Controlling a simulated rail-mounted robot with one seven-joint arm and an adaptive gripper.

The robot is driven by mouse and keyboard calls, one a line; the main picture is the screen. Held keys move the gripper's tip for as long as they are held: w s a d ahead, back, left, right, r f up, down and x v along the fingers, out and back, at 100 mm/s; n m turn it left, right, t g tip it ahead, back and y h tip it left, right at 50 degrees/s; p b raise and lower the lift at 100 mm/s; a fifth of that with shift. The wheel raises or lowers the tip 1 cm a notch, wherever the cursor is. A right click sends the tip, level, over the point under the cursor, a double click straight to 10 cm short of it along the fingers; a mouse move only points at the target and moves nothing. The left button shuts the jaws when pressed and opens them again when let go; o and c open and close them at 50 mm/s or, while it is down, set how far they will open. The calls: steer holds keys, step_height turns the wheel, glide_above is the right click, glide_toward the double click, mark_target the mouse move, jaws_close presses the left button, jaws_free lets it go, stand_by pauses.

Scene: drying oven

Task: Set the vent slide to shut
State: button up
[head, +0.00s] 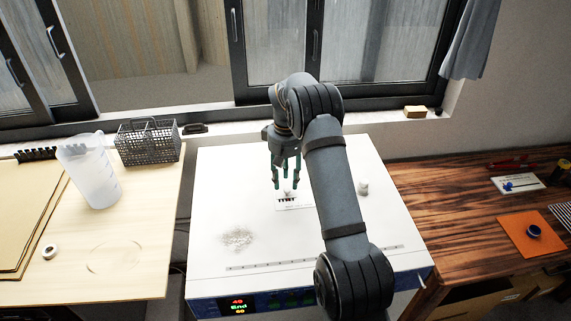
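The drying oven (215,180) is a white box with a flat top. The vent slide (288,197) appears as a small dark piece on a pale marked plate (293,206) on the oven top. My gripper (287,186) points down just above and behind that plate. Its fingers are apart, with nothing seen between them. I cannot tell whether a fingertip touches the slide, and the slide's exact position is too small to read.
A small white knob (363,187) stands on the oven top, right of my forearm. A greyish patch (238,238) lies front left. The lit display (239,302) is on the oven front. A jug (90,170) and wire basket (149,143) stand on the left table.

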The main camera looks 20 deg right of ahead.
mark_target(289, 189)
step_height(289, 189, up, 9)
steer(key=shift+f, duration=0.2)
stand_by(0.5)
step_height(289, 189, down, 12)
steer(key=shift+r, duration=0.2)
steer(key=shift+f, duration=0.15)
steer(key=shift+d, duration=0.5)
